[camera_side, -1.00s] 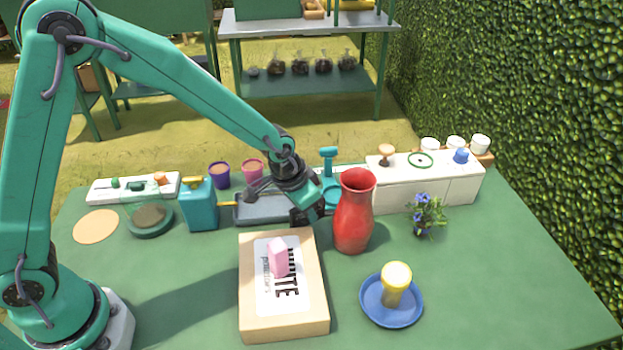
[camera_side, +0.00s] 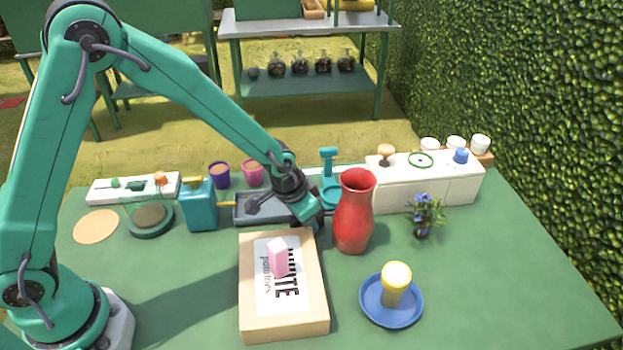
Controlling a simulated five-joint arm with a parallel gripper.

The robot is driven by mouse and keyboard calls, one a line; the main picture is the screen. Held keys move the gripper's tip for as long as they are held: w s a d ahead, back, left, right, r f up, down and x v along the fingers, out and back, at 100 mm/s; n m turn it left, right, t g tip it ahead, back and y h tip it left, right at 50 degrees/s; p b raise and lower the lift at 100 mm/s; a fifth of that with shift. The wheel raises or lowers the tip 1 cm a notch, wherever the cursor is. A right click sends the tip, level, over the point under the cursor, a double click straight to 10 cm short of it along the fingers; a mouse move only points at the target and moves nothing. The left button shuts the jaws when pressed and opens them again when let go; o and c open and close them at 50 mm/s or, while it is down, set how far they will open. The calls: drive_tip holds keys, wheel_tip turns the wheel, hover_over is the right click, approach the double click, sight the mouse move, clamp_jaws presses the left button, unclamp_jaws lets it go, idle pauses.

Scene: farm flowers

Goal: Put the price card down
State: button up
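A small pink upright piece (camera_side: 278,257) stands on the white printed label (camera_side: 290,300) of a cardboard box (camera_side: 318,318). I cannot tell whether this pink piece or the label is the price card, and no other card is plain to see. My gripper (camera_side: 309,222) is low over the table, just behind the box's far right corner and left of the red vase (camera_side: 354,215). Its fingers are dark, small and partly hidden by its own body. I cannot tell whether they are open or hold anything.
A blue-flowered plant (camera_side: 426,216) stands right of the vase. A teal can (camera_side: 199,207), purple pot (camera_side: 219,175), pink pot (camera_side: 252,173) and grey tray (camera_side: 256,218) stand behind. The right side of the table is clear.

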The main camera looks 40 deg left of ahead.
drive_tip(key=shift+r, duration=0.15)
drive_tip(key=v, duration=1.1)
drive_tip(key=shift+r, duration=0.15)
drive_tip(key=shift+s+r, duration=0.15)
drive_tip(key=shift+r, duration=0.2)
drive_tip(key=shift+a, duration=0.1)
drive_tip(key=s+a+r+n+t, duration=0.1)
drive_tip(key=s+a+r, duration=0.5)
drive_tip(key=s, duration=0.3)
drive_tip(key=s+a+r+n+t+y, duration=0.1)
drive_tip(key=s+a+r+n, duration=0.1)
drive_tip(key=s+a+r, duration=0.3)
drive_tip(key=s+a, duration=0.3)
drive_tip(key=s, duration=0.1)
drive_tip(key=shift+s+r+n, duration=0.2)
drive_tip(key=shift+r+n, duration=0.1)
drive_tip(key=shift+r, duration=0.05)
drive_tip(key=shift+o, duration=0.3)
drive_tip(key=shift+s+a, duration=0.1)
drive_tip(key=shift+s, duration=0.3)
